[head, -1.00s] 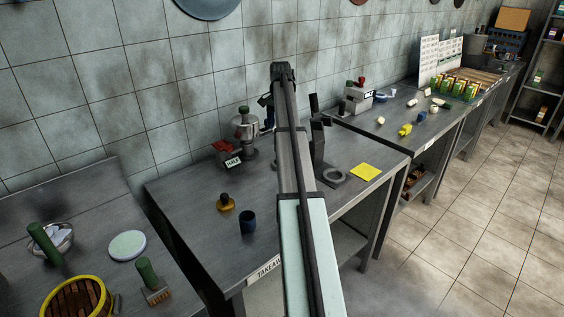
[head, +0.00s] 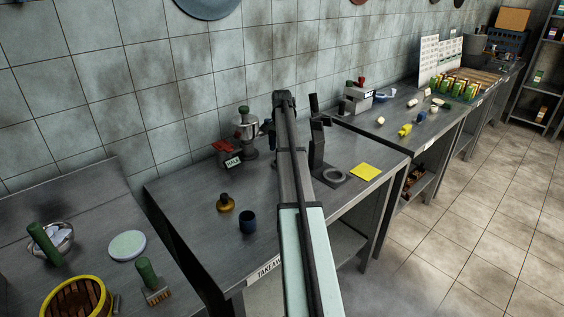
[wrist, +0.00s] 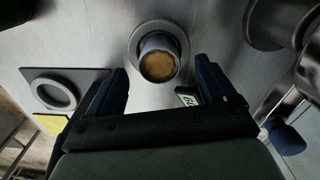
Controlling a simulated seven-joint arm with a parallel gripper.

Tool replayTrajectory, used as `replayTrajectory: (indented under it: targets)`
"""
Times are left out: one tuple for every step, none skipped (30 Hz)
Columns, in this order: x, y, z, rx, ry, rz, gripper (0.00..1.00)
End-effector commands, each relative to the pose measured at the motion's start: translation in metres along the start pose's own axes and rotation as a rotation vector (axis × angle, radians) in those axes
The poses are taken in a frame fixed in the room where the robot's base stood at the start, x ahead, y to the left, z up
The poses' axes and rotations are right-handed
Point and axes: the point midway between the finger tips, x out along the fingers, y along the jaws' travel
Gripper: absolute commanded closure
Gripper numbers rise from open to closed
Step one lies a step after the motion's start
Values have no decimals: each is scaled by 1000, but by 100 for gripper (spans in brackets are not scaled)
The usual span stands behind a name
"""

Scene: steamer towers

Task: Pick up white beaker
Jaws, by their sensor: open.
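A pale grey-white beaker (wrist: 159,59) with brown contents stands on a round grey disc (wrist: 135,37) in the wrist view. I take it to be the white beaker. My gripper (wrist: 162,67) is open, with its blue fingers apart. The beaker shows in the gap between the fingertips, with clear space on both sides; I cannot tell how far below or beyond them it lies. In the head view my arm hides the beaker and most of the gripper.
A ring on a dark base (head: 334,176) and a yellow square (head: 365,172) lie right of my arm. A metal pot (head: 245,130), a small sign (head: 233,162), a yellowish-brown knobbed item (head: 225,203) and a dark blue cup (head: 248,222) stand to its left.

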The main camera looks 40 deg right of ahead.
Motion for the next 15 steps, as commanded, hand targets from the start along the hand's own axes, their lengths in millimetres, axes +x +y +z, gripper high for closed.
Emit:
replayTrajectory:
  targets:
    - [8, 1, -1, 0, -1, 1, 16]
    - [12, 1, -1, 0, -1, 1, 16]
    - [18, 2, -2, 0, -1, 1, 16]
    - [22, 2, -2, 0, -2, 1, 16]
    - [26, 1, -2, 0, -1, 1, 16]
    - [30, 1, -2, 0, -1, 1, 16]
    - [33, 1, -2, 0, 0, 1, 16]
    - [35, 1, -2, 0, 0, 0, 16]
    - [37, 1, -2, 0, 0, 0, 16]
    - [38, 1, -2, 0, 0, 0, 16]
    - [38, 1, -2, 0, 0, 0, 16]
    - [38, 1, -2, 0, 0, 0, 16]
    - [37, 1, -2, 0, 1, 0, 16]
    - [37, 1, -2, 0, 0, 0, 16]
    - [37, 1, -2, 0, 0, 0, 16]
